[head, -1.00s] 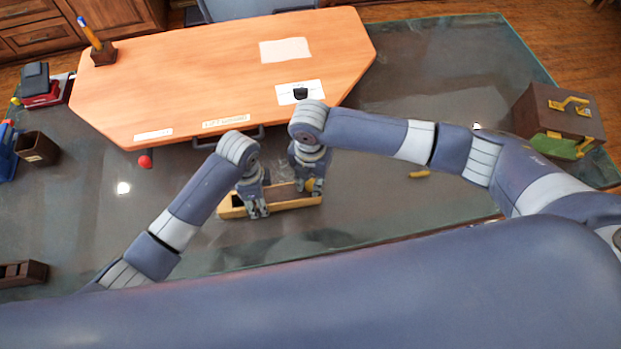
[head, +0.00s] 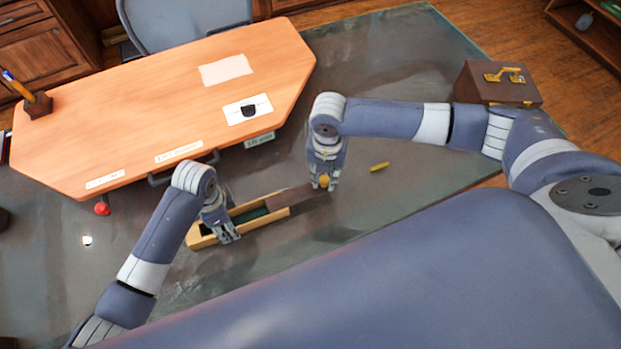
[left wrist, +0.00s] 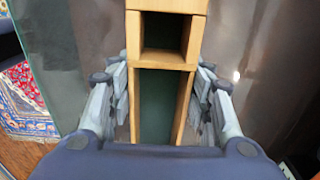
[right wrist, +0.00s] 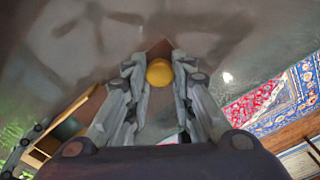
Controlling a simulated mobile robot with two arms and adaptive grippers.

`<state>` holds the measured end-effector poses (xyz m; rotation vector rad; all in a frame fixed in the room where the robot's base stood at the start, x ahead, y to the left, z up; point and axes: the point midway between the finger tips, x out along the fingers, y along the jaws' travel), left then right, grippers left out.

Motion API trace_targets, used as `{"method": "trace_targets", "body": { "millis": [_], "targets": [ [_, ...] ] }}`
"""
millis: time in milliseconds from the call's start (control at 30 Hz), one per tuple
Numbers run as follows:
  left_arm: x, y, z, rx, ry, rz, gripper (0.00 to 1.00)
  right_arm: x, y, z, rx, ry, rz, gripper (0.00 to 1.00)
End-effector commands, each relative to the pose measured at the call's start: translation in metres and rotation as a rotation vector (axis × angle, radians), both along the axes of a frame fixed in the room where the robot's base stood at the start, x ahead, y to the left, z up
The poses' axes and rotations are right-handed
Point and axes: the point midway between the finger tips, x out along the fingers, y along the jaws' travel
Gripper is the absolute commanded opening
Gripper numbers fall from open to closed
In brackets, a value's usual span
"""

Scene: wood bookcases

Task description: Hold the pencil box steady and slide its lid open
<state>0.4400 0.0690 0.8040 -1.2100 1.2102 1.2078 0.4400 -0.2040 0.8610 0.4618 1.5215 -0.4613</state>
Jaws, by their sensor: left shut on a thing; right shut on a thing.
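The pencil box (head: 242,230) is a long light-wood box with a dark green inside, lying on the glass-topped table. My left gripper (head: 226,233) is shut across its two long walls near its left end; the left wrist view shows the fingers on both sides of the box (left wrist: 190,100). The lid (head: 308,195) is dark brown and sticks out past the box's right end, leaving much of the inside uncovered. My right gripper (head: 324,184) is shut on the lid's round yellow knob (right wrist: 159,72). The fingers hide part of the lid.
An orange-brown desk panel (head: 160,105) with paper labels lies behind the box. A small yellow piece (head: 379,167) lies right of my right gripper. A brown case (head: 492,83) with a yellow handle stands at the far right. A red ball (head: 102,209) is at the left.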

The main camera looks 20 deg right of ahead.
Motion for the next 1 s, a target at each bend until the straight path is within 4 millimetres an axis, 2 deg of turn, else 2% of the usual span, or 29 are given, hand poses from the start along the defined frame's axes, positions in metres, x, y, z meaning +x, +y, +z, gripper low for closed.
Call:
{"method": "trace_targets", "body": {
  "millis": [233,267,333,367,767,867,1000],
  "targets": [
    [-0.001,0.002,-0.001,0.006,0.003,0.001,0.14,0.000,-0.001,0.000,-0.003,-0.001,0.000,0.00],
    [-0.001,0.002,-0.001,0.007,0.003,0.001,0.14,0.000,-0.001,0.000,-0.003,-0.001,0.000,0.25],
    [-0.001,0.002,-0.001,0.007,0.003,0.001,0.14,0.000,0.000,0.000,-0.002,0.000,0.001,0.41],
    [-0.001,0.002,-0.001,0.007,0.003,0.001,0.14,0.000,0.000,0.000,-0.001,0.000,0.001,0.45],
    [-0.001,0.002,-0.001,0.007,0.003,0.001,0.14,0.001,0.001,0.006,0.001,-0.002,0.001,0.45],
    [-0.001,0.003,-0.001,0.007,0.003,0.001,0.14,0.002,0.001,0.019,0.002,-0.005,0.001,0.45],
    [-0.001,0.003,-0.001,0.007,0.003,0.001,0.14,0.002,0.000,0.048,0.000,-0.006,0.001,0.45]
  ]
}}
